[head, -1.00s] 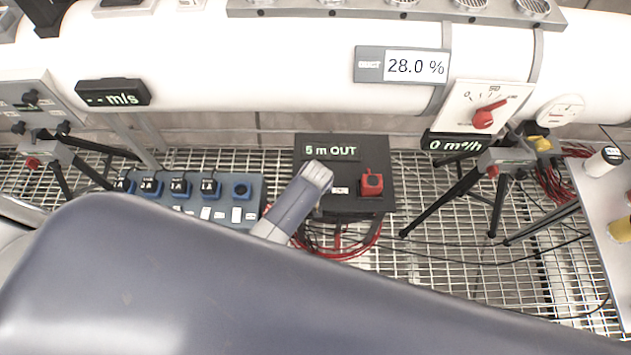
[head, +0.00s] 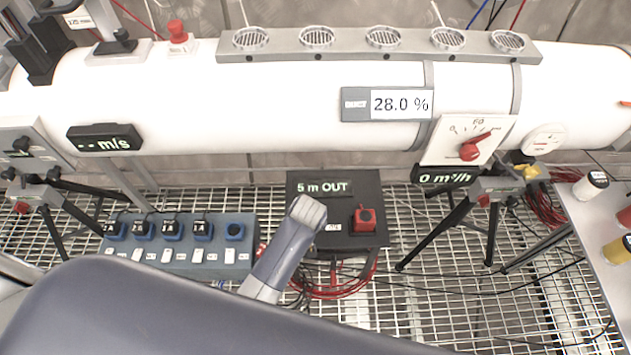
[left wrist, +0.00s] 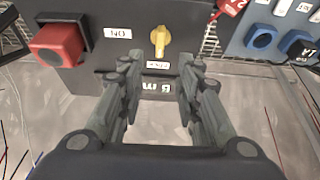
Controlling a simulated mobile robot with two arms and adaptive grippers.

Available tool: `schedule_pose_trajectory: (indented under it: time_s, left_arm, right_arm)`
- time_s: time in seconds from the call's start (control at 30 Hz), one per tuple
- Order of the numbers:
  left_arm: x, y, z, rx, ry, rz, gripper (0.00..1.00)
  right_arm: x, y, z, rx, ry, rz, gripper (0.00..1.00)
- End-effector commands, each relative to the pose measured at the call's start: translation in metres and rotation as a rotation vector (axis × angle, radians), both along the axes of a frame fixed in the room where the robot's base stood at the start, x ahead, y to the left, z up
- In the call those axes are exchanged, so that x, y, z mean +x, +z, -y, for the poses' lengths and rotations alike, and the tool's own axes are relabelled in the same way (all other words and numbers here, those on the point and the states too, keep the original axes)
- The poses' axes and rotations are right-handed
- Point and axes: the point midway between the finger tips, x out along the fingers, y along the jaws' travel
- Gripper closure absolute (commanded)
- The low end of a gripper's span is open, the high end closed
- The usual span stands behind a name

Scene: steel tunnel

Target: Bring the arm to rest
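My left gripper (left wrist: 160,78) shows in the left wrist view with its two dark fingers apart and nothing between them. Beyond the fingers is the black box (left wrist: 120,62) with a red button (left wrist: 57,43) and a yellow knob (left wrist: 158,40), its lettering upside down. In the head view the same black box (head: 360,190), with its "5 m OUT" sign, stands on the grating. My grey arm link with a pale end overlaps its left part. A large dark part of my own body fills the lower left. Neither gripper's fingers show in the head view.
A blue socket strip (head: 190,262) with several plugs lies left of the box. Red cables (head: 335,290) coil below the box. A white duct (head: 250,115) runs across behind.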

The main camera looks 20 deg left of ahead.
Motion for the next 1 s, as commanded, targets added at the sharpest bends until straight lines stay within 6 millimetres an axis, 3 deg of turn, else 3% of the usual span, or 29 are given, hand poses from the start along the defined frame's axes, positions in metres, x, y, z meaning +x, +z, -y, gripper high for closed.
schedule_pose_trajectory:
  time_s: [0.27,0.37,0.43,0.57,0.7,0.8,0.9,1.0]
  left_arm:
    - [-0.004,-0.008,0.000,0.002,-0.012,-0.009,0.68]
    - [-0.022,-0.039,-0.002,0.006,-0.063,-0.039,0.68]
    - [-0.045,-0.073,-0.004,0.008,-0.121,-0.073,0.68]
    - [-0.110,-0.147,-0.014,0.003,-0.247,-0.141,0.68]
    - [-0.194,-0.211,-0.034,-0.006,-0.356,-0.206,0.68]
    - [-0.256,-0.244,-0.053,-0.010,-0.413,-0.244,0.68]
    - [-0.311,-0.265,-0.073,-0.008,-0.455,-0.273,0.68]
    - [-0.352,-0.276,-0.089,-0.002,-0.483,-0.293,0.68]
  right_arm:
    - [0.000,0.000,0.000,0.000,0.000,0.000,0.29]
    - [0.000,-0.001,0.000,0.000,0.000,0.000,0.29]
    - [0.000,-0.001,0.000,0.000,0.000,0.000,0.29]
    - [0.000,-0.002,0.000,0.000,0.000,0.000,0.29]
    - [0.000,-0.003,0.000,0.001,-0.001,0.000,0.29]
    - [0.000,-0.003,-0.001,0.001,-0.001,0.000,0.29]
    - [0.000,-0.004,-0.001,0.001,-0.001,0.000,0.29]
    - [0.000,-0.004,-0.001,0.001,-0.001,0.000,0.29]
